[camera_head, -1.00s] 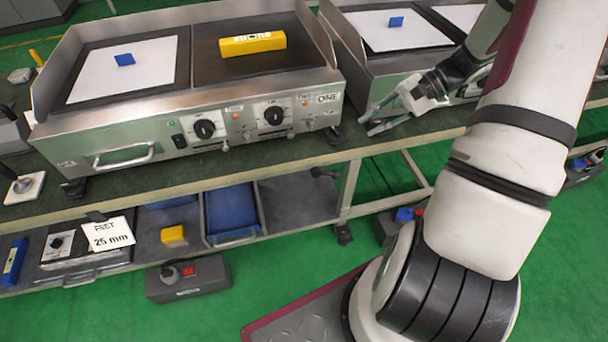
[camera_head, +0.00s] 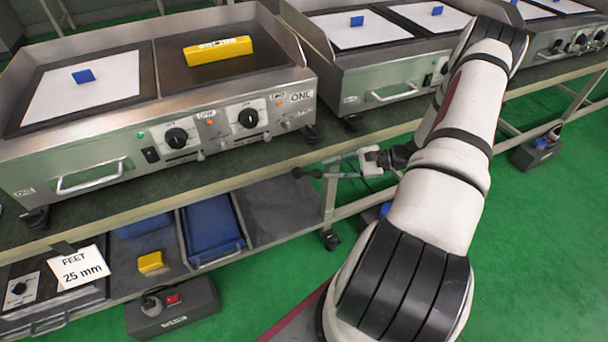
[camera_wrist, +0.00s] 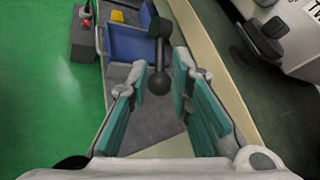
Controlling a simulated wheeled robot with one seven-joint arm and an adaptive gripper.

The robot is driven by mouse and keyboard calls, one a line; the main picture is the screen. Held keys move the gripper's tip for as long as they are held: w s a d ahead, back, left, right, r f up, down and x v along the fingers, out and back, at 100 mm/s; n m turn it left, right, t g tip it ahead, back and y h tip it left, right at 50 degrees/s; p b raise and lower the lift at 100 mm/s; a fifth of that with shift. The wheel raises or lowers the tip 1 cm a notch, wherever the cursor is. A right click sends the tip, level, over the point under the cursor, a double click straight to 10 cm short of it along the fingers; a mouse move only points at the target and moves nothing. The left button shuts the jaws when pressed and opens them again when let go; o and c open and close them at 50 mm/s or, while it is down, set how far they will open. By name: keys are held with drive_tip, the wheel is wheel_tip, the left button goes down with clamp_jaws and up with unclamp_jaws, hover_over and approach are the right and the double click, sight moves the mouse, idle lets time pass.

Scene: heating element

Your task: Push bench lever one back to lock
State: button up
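The bench lever (camera_head: 300,173) is a short black handle with a round knob at the bench's front edge, below griddle ONE's right end. In the wrist view the lever (camera_wrist: 159,55) points down the picture, its ball knob between the fingertip ends. My gripper (camera_head: 328,167) is just right of the lever, its fingers pointing left towards it. In the wrist view my gripper (camera_wrist: 158,72) is open, with a teal-padded finger on each side of the knob. No contact shows, and I cannot tell how deep the knob sits between the fingers.
Griddle ONE (camera_head: 90,150) stands on the bench (camera_head: 350,131) above the lever, with a second griddle (camera_head: 350,98) to its right. The lower shelf holds a blue tray (camera_head: 212,220) and a yellow block (camera_head: 150,262). A bench leg (camera_head: 329,195) is close to the gripper.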

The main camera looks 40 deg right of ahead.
sight(308, 173)
drive_tip(key=b+x, duration=0.1)
drive_tip(key=x, duration=0.8)
drive_tip(key=shift+c, duration=0.2)
clamp_jaws()
